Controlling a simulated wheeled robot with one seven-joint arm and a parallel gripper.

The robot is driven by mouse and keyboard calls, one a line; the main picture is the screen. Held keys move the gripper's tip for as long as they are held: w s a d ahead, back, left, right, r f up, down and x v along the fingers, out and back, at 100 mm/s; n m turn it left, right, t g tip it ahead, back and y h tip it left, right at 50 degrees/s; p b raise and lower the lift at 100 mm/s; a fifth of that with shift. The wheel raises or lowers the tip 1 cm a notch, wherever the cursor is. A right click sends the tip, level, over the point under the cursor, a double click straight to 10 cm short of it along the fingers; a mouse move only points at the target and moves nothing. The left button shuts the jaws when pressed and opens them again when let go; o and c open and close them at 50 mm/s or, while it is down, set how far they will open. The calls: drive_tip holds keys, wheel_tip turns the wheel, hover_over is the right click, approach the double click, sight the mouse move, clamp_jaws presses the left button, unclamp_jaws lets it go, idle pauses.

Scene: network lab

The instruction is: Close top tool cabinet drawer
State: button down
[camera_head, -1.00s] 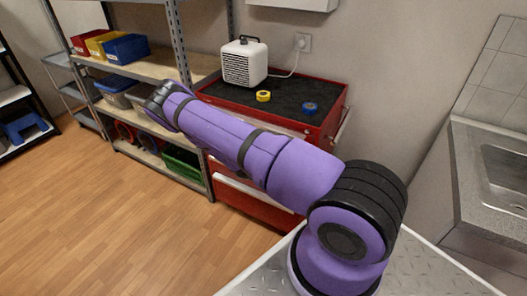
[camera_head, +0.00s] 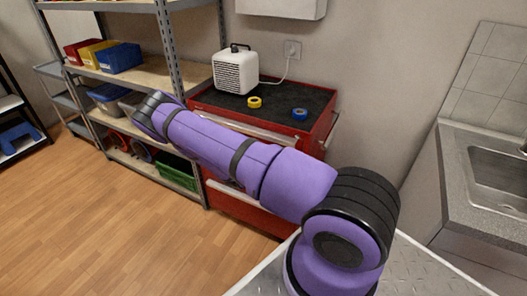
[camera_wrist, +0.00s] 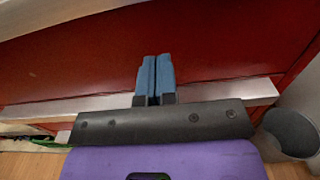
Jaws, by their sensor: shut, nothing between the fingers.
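The red tool cabinet (camera_head: 326,143) stands against the wall in the head view, with a dark mat on top. My purple arm crosses in front of it and hides much of its drawer fronts. A pale drawer handle (camera_head: 262,133) shows along the upper front, above my arm. In the wrist view a red drawer front (camera_wrist: 215,55) fills most of the picture, with a pale strip (camera_wrist: 60,112) below it. My gripper (camera_wrist: 155,62) is shut and empty, its blue fingertips together in front of the red face. I cannot tell whether they touch it. The gripper is hidden in the head view.
A white heater (camera_head: 236,72), a yellow tape roll (camera_head: 255,102) and a blue tape roll (camera_head: 299,114) sit on the cabinet. Shelving with bins (camera_head: 120,58) stands left, a sink counter (camera_head: 455,170) right. The wooden floor (camera_head: 90,235) is clear at left.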

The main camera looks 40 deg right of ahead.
drive_tip(key=v, duration=1.1)
drive_tip(key=shift+a, duration=0.2)
drive_tip(key=s+a+r+m+g+y, duration=0.25)
drive_tip(key=r+m, duration=0.25)
drive_tip(key=r, duration=0.5)
drive_tip(key=s+a+r+m+g+y, duration=0.15)
drive_tip(key=r+m+g, duration=0.3)
drive_tip(key=r, duration=0.55)
drive_tip(key=s+a+r+m+g+y, duration=0.1)
drive_tip(key=s+r+m+g+y, duration=0.15)
drive_tip(key=r+m, duration=0.55)
drive_tip(key=s+a+r+m+t+y, duration=0.2)
drive_tip(key=s+a+r+t+y, duration=0.2)
drive_tip(key=s+r, duration=0.7)
drive_tip(key=s+a+r+m+t+y, duration=0.2)
drive_tip(key=s+a+r+t+y, duration=0.2)
drive_tip(key=s+r, duration=0.8)
drive_tip(key=a+y, duration=0.2)
drive_tip(key=a, duration=0.2)
drive_tip(key=shift+s+a, duration=0.15)
drive_tip(key=shift+a, duration=0.05)
drive_tip(key=shift+r+m+t+y, duration=0.1)
drive_tip(key=shift+m+t+y, duration=0.15)
